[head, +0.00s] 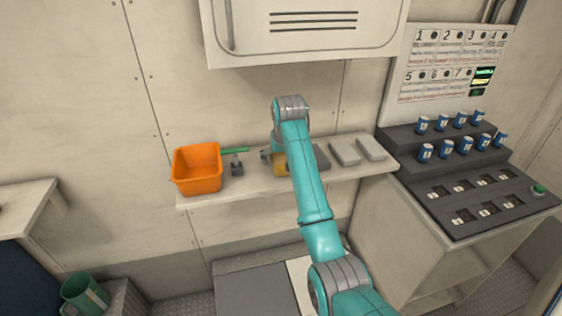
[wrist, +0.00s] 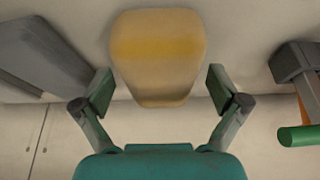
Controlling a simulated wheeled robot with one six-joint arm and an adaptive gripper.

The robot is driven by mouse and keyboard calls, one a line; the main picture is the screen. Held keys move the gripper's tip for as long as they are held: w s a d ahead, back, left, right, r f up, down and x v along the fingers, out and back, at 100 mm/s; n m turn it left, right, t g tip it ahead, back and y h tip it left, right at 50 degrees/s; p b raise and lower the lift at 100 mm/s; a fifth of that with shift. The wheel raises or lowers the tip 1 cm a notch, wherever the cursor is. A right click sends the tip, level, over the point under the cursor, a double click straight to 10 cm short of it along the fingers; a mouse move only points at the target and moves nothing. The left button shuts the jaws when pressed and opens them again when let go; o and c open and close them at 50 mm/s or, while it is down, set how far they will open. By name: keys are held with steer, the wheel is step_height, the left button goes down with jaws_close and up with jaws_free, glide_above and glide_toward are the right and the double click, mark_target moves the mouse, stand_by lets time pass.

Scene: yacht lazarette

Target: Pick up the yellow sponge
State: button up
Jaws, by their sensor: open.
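The yellow sponge (head: 281,169) rests on the wall shelf in the head view, partly hidden behind my arm. In the wrist view the sponge (wrist: 157,60) is a rounded pale block with a yellow band, upper middle. My gripper (wrist: 160,90) is open, with one finger to each side of the sponge's lower end. The fingers stand apart from its sides, with a gap at both. In the head view my gripper (head: 268,155) shows only in part at the shelf, beside the sponge.
The shelf (head: 235,196) also bears an orange bin (head: 197,169), a green-handled tool (head: 237,165) left of the sponge, and grey blocks (head: 345,151) to its right. A white cabinet (head: 305,45) hangs above. A stepped dark rack with blue cans (head: 426,152) stands at right.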

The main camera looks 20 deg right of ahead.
steer(key=c, duration=1)
steer(key=shift+c, duration=0.2)
steer(key=shift+r, duration=0.2)
